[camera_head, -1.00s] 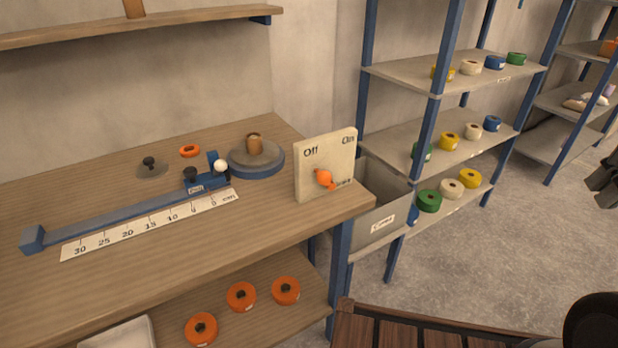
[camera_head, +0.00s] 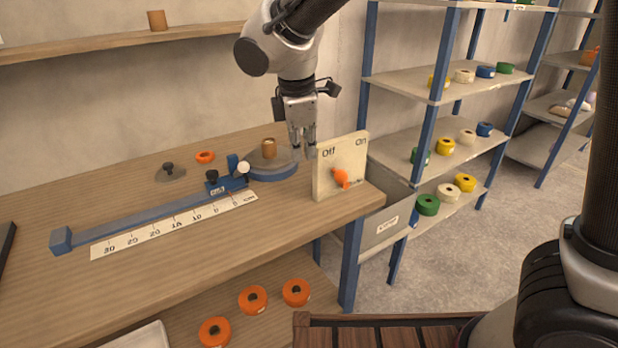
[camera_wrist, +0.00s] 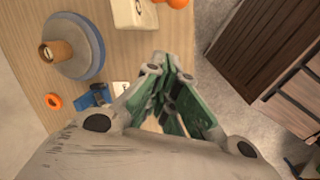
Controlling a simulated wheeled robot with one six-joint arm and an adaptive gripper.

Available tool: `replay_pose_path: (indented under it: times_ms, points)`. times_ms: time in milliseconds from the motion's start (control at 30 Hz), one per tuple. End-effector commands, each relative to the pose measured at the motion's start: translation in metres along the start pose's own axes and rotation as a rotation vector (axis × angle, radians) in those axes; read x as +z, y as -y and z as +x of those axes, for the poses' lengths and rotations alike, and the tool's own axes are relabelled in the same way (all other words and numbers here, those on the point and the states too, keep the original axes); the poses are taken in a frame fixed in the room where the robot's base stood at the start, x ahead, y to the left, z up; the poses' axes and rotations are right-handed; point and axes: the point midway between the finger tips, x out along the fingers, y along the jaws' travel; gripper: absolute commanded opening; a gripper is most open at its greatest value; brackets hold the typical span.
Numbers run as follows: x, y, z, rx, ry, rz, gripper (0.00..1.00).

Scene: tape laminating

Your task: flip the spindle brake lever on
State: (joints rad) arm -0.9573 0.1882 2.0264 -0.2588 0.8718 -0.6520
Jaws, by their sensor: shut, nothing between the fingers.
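A pale upright panel (camera_head: 325,185) marked Off at left and On at right stands at the workbench's right end. The orange brake lever (camera_head: 341,177) is on its face, below the labels; which label it points to is hard to tell. My gripper (camera_head: 303,152) hangs fingers down, just left of the panel's upper left edge and apart from the lever. Its fingers are together and empty. In the wrist view, the fingers (camera_wrist: 170,65) are in the middle, with the panel (camera_wrist: 128,12) and the orange lever (camera_wrist: 178,3) cut off at the top edge.
A blue round spindle base (camera_head: 275,172) with a brown core (camera_head: 268,148) stands left of the panel. A blue slide rail (camera_head: 150,220) with a scale strip (camera_head: 175,225) lies on the workbench (camera_head: 100,290).

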Motion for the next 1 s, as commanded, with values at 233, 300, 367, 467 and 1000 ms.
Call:
replay_pose_path:
  times_ms: [233,300,367,467,1000]
  points:
    - [0.000,0.000,0.000,-0.001,0.000,-0.010,0.00]
    - [0.001,0.000,0.000,-0.001,0.000,-0.009,0.00]
    - [0.001,0.000,0.001,-0.001,0.000,-0.009,0.00]
    - [0.001,0.001,0.008,-0.003,0.002,-0.008,0.00]
    - [0.011,0.000,0.097,0.000,-0.002,-0.003,0.00]
